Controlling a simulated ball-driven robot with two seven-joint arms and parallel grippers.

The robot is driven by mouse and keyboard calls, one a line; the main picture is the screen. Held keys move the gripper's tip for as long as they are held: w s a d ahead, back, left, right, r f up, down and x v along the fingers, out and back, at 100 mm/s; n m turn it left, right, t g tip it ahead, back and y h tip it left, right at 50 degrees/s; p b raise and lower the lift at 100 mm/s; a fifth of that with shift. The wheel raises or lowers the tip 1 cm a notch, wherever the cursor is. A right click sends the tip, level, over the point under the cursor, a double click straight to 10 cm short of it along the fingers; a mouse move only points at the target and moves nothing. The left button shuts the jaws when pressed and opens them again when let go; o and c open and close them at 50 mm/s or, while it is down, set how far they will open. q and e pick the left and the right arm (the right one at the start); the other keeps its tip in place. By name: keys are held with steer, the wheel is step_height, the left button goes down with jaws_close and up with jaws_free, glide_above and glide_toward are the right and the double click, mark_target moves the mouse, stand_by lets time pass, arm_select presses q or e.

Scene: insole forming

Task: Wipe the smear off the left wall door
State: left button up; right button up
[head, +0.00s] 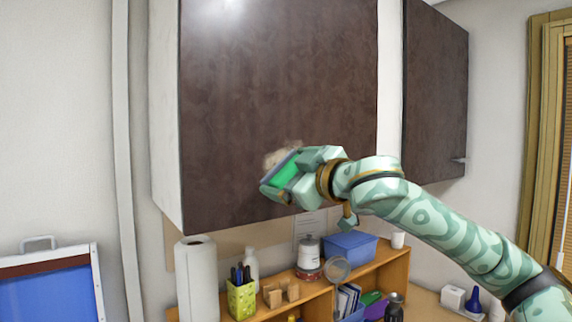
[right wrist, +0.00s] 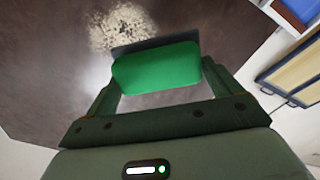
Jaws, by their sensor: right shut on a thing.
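The left wall door (head: 250,80) is a dark brown cabinet front, upright and closed. A pale beige speckled smear (head: 281,156) lies on its lower middle; it also shows at the top of the right wrist view (right wrist: 122,27). My right gripper (head: 286,178) is shut on a green block with a dark grey pad (head: 285,172), which fills the middle of the wrist view (right wrist: 157,67). The block is at the smear's lower edge and hides part of it. I cannot tell whether the pad touches the door. My left gripper is out of view.
A second dark wall door (head: 435,90) with a handle hangs to the right. Below stand a paper roll (head: 197,280), a green pen holder (head: 241,298), a wooden shelf (head: 320,300) and a blue box (head: 350,246). The door's upper area is free.

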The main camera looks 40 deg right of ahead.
mark_target(261, 166)
steer(key=shift+w+d+r, duration=0.1)
steer(key=shift+w+r, duration=0.1)
steer(key=shift+w, duration=0.4)
steer(key=shift+w+d+f+p, duration=0.1)
steer(key=shift+w+p, duration=0.35)
steer(key=shift+w, duration=0.7)
steer(key=shift+w+d+f+p, duration=0.1)
steer(key=shift+w+p, duration=0.3)
steer(key=shift+w, duration=0.7)
steer(key=shift+w+d+p, duration=0.15)
steer(key=shift+w+p, duration=0.45)
steer(key=shift+w, duration=0.3)
